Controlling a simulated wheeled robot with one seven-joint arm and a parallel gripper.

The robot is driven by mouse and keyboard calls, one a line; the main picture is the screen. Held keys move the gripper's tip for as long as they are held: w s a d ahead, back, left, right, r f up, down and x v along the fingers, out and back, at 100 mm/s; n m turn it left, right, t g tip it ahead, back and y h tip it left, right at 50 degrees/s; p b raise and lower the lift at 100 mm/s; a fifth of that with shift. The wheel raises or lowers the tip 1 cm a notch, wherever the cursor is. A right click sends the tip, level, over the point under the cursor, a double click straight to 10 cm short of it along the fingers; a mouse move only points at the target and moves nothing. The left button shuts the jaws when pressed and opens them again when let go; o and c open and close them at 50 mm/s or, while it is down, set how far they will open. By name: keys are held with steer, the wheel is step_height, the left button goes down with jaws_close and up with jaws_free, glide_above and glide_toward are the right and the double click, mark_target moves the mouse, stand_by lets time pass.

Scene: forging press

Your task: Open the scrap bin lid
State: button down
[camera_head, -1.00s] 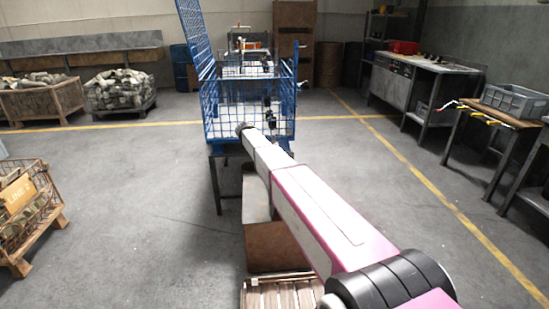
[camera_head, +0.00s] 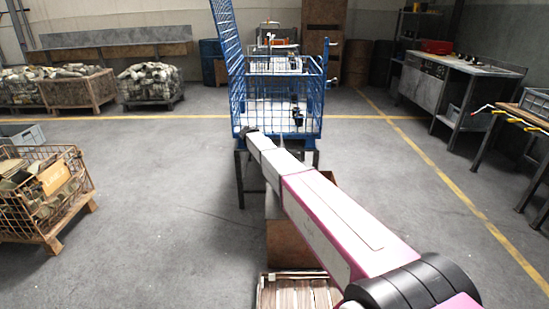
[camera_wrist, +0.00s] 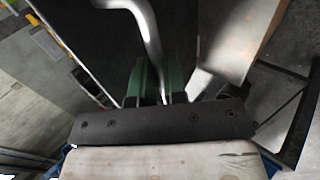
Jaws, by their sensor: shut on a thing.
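In the wrist view my gripper (camera_wrist: 160,88) has its two dark green fingers shut on a bent, pale metal handle bar (camera_wrist: 146,25). In the head view my pale and pink arm reaches forward to the front of a blue mesh bin on a dark stand (camera_head: 236,180), and my gripper is hidden. A tall blue mesh panel (camera_head: 229,60) stands upright at the bin's left side. I cannot tell whether this bin is the scrap bin or which part is its lid. A dark flat surface (camera_wrist: 85,40) lies left of the handle in the wrist view.
A brown box (camera_head: 287,243) and a slatted pallet (camera_head: 275,293) stand below my arm. A wire crate of scrap (camera_head: 75,200) is at the left. A workbench (camera_head: 540,115) and a grey cabinet (camera_head: 430,90) stand at the right. Open floor lies on both sides of my arm.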

steer(key=shift+a+f, duration=0.1)
steer(key=shift+f, duration=0.2)
steer(key=c, duration=1.2)
jaws_free()
steer(key=shift+o, duration=0.2)
steer(key=shift+r, duration=0.1)
steer(key=v, duration=1)
steer(key=shift+a+r, duration=0.3)
